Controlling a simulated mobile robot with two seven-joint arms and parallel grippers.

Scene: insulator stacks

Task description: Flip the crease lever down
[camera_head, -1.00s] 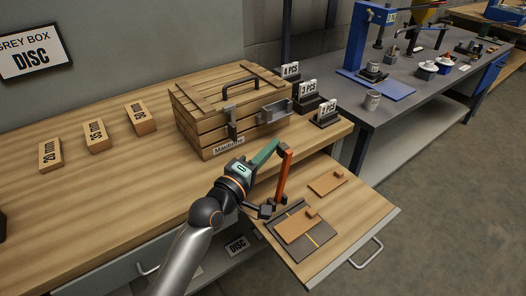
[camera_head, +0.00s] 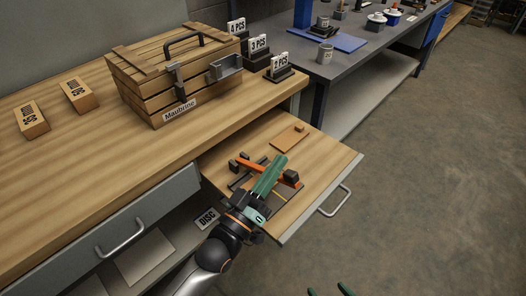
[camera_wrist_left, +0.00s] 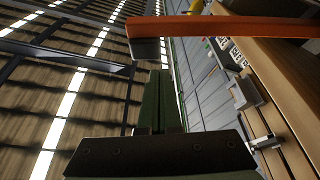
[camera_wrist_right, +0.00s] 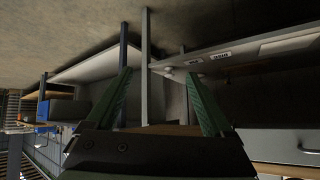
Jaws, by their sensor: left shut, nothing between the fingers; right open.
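The orange crease lever (camera_head: 250,165) stretches across the dark creasing base (camera_head: 287,204) on the pulled-out drawer board. It looks low, but the green fingers hide part of it, so I cannot tell if it lies fully flat. My left gripper (camera_head: 277,164) is shut and empty, its green fingers over the lever. In the left wrist view the orange lever (camera_wrist_left: 230,26) crosses beyond the closed fingertips (camera_wrist_left: 158,75). My right gripper (camera_head: 328,291) shows only its fingertips at the bottom edge of the head view, open and away from the drawer. In its wrist view the fingers (camera_wrist_right: 155,80) stand apart.
A brown piece (camera_head: 288,138) lies behind the base on the drawer board (camera_head: 330,160). The wooden crate (camera_head: 150,90) stands on the bench, with numbered sign blocks (camera_head: 280,72) beside it. The drawer handle (camera_head: 335,203) sticks out in front. Floor to the right is clear.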

